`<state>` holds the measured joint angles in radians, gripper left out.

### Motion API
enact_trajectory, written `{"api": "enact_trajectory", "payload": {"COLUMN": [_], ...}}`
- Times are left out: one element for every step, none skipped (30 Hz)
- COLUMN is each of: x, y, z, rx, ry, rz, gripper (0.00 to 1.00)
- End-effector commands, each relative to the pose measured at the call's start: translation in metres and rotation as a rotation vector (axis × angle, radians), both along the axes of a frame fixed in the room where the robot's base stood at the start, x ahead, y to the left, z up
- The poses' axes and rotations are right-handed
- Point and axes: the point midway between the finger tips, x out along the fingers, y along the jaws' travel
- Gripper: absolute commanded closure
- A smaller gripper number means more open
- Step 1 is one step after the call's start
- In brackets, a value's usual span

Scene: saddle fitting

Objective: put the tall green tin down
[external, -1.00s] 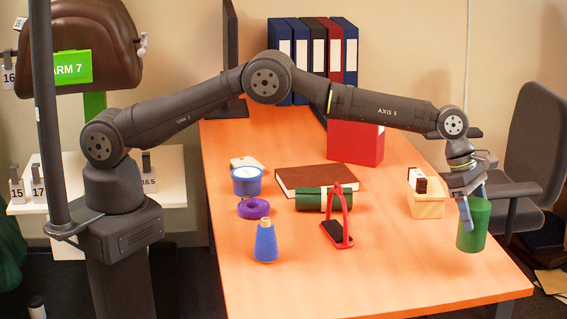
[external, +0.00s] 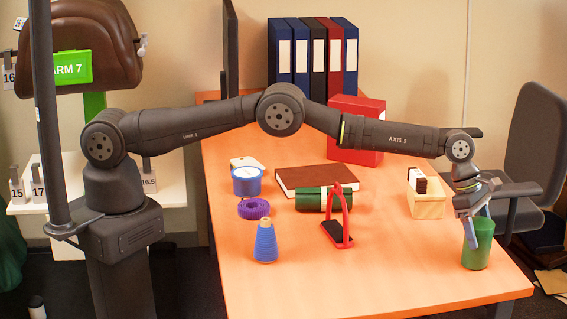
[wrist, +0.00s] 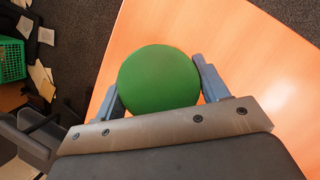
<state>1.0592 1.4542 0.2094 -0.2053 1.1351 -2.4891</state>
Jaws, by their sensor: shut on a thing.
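The tall green tin (external: 477,253) is upright at the right side of the orange table, near its right edge. My gripper (external: 473,238) is above it with its fingers down its sides, shut on it. In the wrist view the tin's round green top (wrist: 159,79) sits between the two blue-grey fingers of my gripper (wrist: 160,92). The tin's base looks at or very close to the table top; I cannot tell whether it touches.
A yellow box (external: 427,204) stands behind and left of the tin. An office chair (external: 535,140) is beyond the right edge. Table between stirrup and tin is clear.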

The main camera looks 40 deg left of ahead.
Motion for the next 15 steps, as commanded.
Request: {"api": "enact_trajectory", "payload": {"x": [0.0001,0.0000,-0.0001,-0.0001,0.0000,-0.0002,-0.0001,-0.0002,-0.0002,-0.0002,-0.0002,-0.0002,-0.0002,-0.0002,-0.0002], "y": [-0.0002,-0.0002,-0.0002,-0.0001,-0.0002,0.0000,0.0000,0.0000,0.0000,0.0001,0.0000,0.0001,0.0001,0.0001,0.0001], "z": [0.0006,0.0004,-0.0005,-0.0014,-0.0023,-0.0037,-0.0034,-0.0034,-0.0034,-0.0034,-0.0034,-0.0034,-0.0034,-0.0034,-0.0033], "rx": [-0.001,-0.001,0.000,0.000,0.000,0.000,0.000,0.000,0.000,0.001,0.001,0.001,0.001,0.001,0.001], "ry": [0.000,0.000,0.000,0.000,0.000,0.000,0.000,0.000,0.000,0.000,0.000,0.000,0.000,0.000,0.000], "rz": [0.000,0.000,0.000,0.000,0.000,0.000,0.000,0.000,0.000,0.000,0.000,0.000,0.000,0.000,0.000], "gripper": [0.65,0.65,0.65,0.65,0.65,0.31,0.25,0.19,0.11,0.11,0.11,0.11,0.11,0.11,0.11]}}
